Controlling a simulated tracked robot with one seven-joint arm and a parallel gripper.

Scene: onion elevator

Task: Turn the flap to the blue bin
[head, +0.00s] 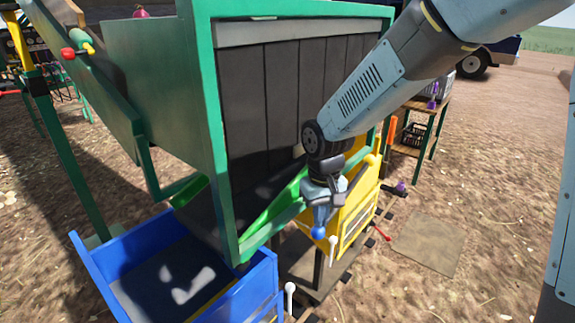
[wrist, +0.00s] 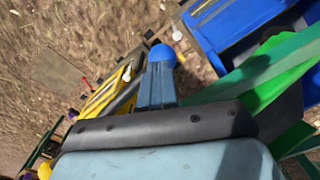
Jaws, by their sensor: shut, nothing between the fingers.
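The blue bin (head: 88,259) stands at the lower left below the chute, and it is at the upper right of the wrist view (wrist: 212,35). A bright green slanted panel (head: 268,212), which looks like the flap, sits at the chute's lower opening. It slopes from low on the left to high on the right. My gripper (head: 320,214) is shut and empty, pointing down in front of the chute's right side. A blue ball (head: 318,232) is at its fingertips, also in the wrist view (wrist: 162,54); contact is unclear.
A yellow bin (head: 355,215) stands right behind my gripper. White-knobbed levers (head: 290,287) stand near the bins. The green chute frame (head: 205,110) is close on the left. A wooden table (head: 425,120) is farther right, with open ground before it.

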